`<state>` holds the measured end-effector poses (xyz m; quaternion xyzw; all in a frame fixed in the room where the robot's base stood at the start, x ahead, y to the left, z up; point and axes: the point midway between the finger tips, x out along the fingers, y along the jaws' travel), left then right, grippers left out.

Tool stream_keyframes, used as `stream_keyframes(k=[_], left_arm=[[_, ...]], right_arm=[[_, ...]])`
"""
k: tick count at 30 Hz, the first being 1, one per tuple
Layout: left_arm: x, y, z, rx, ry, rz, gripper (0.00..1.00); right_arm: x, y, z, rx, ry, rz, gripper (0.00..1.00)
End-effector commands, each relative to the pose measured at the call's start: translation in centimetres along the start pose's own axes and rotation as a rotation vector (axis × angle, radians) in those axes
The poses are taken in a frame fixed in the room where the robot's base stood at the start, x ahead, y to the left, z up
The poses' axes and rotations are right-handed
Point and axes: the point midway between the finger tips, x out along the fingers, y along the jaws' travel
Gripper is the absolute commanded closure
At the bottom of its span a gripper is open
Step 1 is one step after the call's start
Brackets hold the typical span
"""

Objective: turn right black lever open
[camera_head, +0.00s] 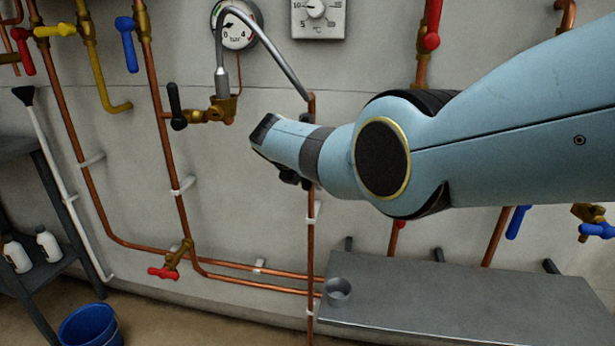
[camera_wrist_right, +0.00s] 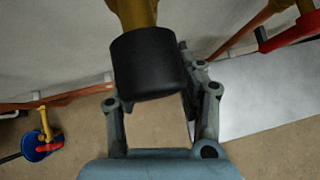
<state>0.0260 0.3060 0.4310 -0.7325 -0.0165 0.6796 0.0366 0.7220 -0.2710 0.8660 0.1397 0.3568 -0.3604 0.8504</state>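My right arm crosses the head view from the right, and its gripper (camera_head: 283,155) is in front of the wall pipes. In the right wrist view a black, rounded lever end (camera_wrist_right: 148,65) on a brass-coloured part fills the upper middle. The two fingers of the right gripper (camera_wrist_right: 160,95) stand apart, one on each side of it. Whether they touch it cannot be seen. In the head view this lever cannot be made out and may be behind my arm. Another black lever (camera_head: 176,106) stands upright on a brass valve to the left. My left gripper is not in view.
A pressure gauge (camera_head: 237,25) and a dial box (camera_head: 319,18) are on the wall above. Red levers (camera_head: 432,24) and blue levers (camera_head: 127,44) sit on neighbouring pipes. A grey bench (camera_head: 460,300) with a metal cup (camera_head: 337,291) is below; a blue bucket (camera_head: 90,326) stands at lower left.

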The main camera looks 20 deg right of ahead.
Motion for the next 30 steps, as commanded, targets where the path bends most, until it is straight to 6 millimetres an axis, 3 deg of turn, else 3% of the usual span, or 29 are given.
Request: stream_keyframes(k=[14,30], left_arm=[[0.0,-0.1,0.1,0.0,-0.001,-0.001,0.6],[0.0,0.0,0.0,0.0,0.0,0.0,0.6]], right_arm=[[-0.8,0.3,0.2,0.003,-0.005,0.006,0.54],[-7.0,0.1,0.1,0.002,-0.001,0.004,0.54]])
